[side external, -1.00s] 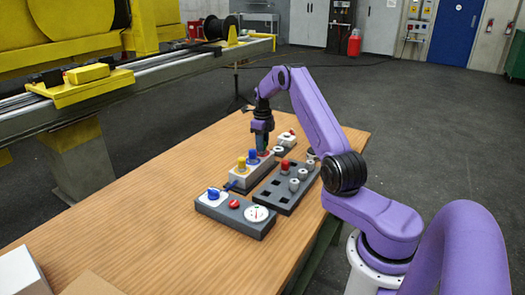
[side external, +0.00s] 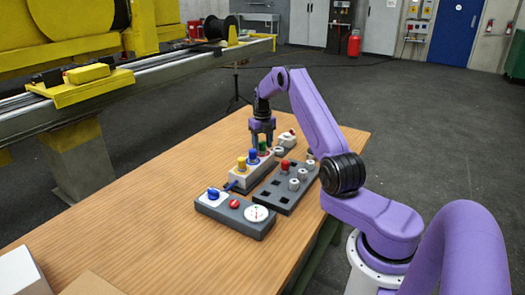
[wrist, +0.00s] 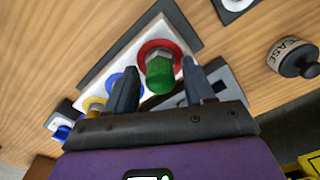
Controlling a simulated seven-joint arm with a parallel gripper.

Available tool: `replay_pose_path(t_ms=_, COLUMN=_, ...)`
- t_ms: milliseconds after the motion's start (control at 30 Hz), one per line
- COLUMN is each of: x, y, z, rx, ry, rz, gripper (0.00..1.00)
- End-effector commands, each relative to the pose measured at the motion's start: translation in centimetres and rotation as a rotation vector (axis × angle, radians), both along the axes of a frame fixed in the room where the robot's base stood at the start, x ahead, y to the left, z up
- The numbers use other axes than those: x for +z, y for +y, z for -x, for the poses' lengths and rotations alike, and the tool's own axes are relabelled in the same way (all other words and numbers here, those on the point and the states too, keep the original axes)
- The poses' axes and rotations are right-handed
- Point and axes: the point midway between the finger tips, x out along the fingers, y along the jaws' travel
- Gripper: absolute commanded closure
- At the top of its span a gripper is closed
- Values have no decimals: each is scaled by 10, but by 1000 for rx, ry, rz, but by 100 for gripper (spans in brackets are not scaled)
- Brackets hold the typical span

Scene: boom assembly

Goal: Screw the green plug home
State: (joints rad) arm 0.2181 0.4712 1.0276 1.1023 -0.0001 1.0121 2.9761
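The green plug (wrist: 160,74) stands in the white block (wrist: 184,48), in the wrist view. A red ring (wrist: 148,45) and a metal hex part show around and behind it. My gripper (wrist: 160,67) is open, one finger on each side of the plug, with gaps on both sides. In the side view my gripper (side external: 262,140) points down over the far end of the block (side external: 238,181). A little of the green plug (side external: 264,148) shows there between the fingers. I cannot tell how deep the plug sits.
Yellow (side external: 241,163) and blue (side external: 252,157) plugs stand on the same block. A dark rack (side external: 270,195) with a red-topped piece (side external: 285,164) lies to the right. A panel with a gauge (side external: 256,213) is in front. A grease can (wrist: 297,62) is nearby.

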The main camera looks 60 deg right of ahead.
Motion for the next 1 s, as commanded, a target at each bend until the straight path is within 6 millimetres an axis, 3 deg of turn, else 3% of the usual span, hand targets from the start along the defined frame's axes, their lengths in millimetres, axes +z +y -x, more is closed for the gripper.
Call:
replay_pose_path(t_ms=267, x=0, y=0, z=0, rx=72, ry=0, rz=0, gripper=47)
replay_pose_path(t_ms=1000, x=0, y=0, z=0, rx=925, ry=-1, rz=0, gripper=47)
